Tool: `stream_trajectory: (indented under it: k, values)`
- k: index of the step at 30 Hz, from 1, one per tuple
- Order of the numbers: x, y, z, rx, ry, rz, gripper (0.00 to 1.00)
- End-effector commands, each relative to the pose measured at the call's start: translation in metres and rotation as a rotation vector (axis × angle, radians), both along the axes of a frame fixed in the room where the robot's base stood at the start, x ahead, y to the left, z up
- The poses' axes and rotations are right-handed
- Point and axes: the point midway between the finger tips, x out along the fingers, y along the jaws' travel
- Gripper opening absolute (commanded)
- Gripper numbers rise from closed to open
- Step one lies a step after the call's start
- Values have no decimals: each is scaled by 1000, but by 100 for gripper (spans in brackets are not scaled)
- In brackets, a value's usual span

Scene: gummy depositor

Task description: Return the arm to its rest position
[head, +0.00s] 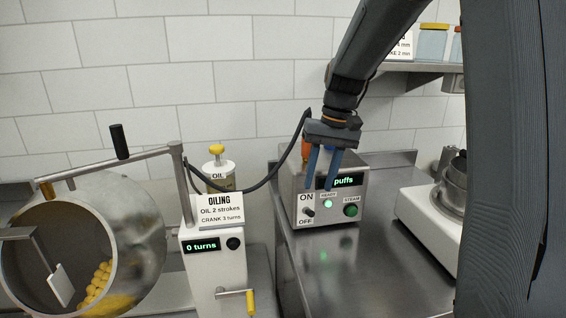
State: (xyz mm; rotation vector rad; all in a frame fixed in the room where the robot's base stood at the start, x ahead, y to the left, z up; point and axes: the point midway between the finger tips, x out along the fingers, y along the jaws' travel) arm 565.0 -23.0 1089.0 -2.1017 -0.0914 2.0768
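My arm (380,40) reaches down from the top of the head view. My gripper (320,182) points downward, its two blue fingers apart with nothing seen between them. It hangs in front of the steam box (348,211), overlapping the left part of its "puffs" display in the picture. Whether the fingers touch the box cannot be told.
Left of the gripper are an oiling unit (232,262) reading "0 turns", an oil pump bottle (217,172) and a tilted steel drum (140,225) with yellow pieces. A black hose (272,172) passes nearby. A white appliance (425,226) stands right; a shelf (418,67) is above.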

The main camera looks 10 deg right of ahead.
Motion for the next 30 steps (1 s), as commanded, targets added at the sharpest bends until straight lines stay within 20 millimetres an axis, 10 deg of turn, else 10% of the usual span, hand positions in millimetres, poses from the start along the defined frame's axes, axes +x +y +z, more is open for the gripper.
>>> stream_trajectory:
  k: [5,18,30]
  values:
    - [-29,6,-22,-37,-4,6,33]
    - [-177,23,-112,-169,-71,71,33]
    - [-196,24,-121,-178,-84,82,33]
